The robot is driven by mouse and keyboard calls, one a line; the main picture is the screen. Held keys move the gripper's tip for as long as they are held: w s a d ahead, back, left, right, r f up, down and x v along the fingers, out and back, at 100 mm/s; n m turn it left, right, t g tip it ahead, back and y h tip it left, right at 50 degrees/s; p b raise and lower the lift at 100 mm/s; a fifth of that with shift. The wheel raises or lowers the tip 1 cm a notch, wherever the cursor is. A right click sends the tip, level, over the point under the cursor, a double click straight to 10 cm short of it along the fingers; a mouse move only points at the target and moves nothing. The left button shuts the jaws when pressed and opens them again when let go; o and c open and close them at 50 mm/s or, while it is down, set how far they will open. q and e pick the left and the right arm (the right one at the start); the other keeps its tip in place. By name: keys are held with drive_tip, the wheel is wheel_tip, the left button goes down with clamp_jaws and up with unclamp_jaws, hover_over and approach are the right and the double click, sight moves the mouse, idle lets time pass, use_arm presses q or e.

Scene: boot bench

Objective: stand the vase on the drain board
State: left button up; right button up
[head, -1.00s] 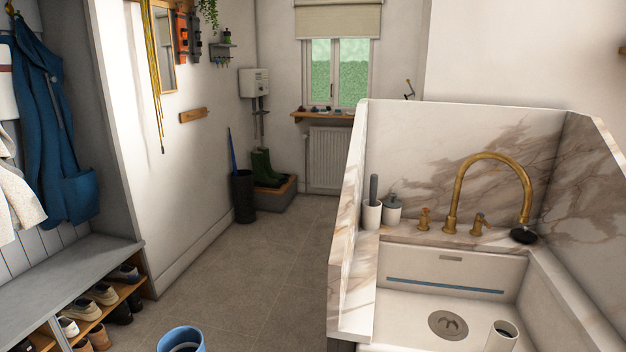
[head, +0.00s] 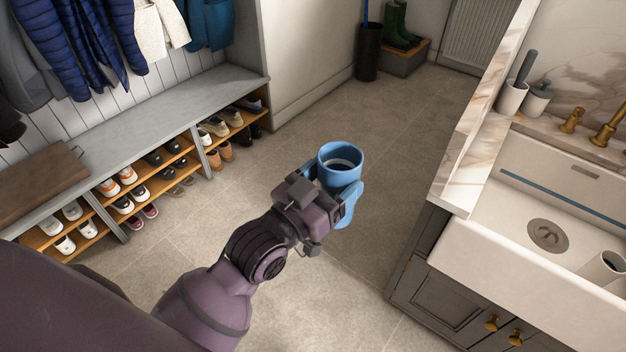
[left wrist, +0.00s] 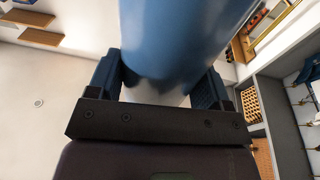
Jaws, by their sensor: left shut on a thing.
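The blue vase (head: 341,153) is upright, mouth up, over the open floor left of the sink. My left gripper (head: 342,192) is shut on its side, with one finger on each side. In the left wrist view the vase (left wrist: 180,35) fills the middle between the two fingers (left wrist: 160,85). Its inside is dark with a pale band. I see no drain board that I can make out in these views. My right gripper is not in view.
A white sink (head: 470,228) in a marble surround (head: 478,125) stands at the right, with a pale cylinder (head: 603,268) in its basin. A grey cabinet (head: 435,290) is below. A shoe bench (head: 150,125) runs along the left. The floor between is clear.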

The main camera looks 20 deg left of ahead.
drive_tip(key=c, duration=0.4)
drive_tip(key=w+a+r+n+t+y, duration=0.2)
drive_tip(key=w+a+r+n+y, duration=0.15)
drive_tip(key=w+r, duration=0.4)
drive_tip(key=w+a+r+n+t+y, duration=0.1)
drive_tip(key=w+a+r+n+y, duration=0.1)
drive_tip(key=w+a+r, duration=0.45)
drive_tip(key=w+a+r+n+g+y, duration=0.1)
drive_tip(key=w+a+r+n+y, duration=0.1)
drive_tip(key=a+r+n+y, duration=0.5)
use_arm(q)
drive_tip(key=s+d+r+m+g+h, duration=0.1)
drive_tip(key=d+r+m+g+h, duration=0.2)
drive_tip(key=d+r+h, duration=0.3)
drive_tip(key=shift+d+m, duration=0.6)
drive_tip(key=shift+d, duration=0.05)
use_arm(e)
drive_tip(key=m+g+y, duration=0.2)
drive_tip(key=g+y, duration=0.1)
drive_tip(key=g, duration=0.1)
approach(337, 189)
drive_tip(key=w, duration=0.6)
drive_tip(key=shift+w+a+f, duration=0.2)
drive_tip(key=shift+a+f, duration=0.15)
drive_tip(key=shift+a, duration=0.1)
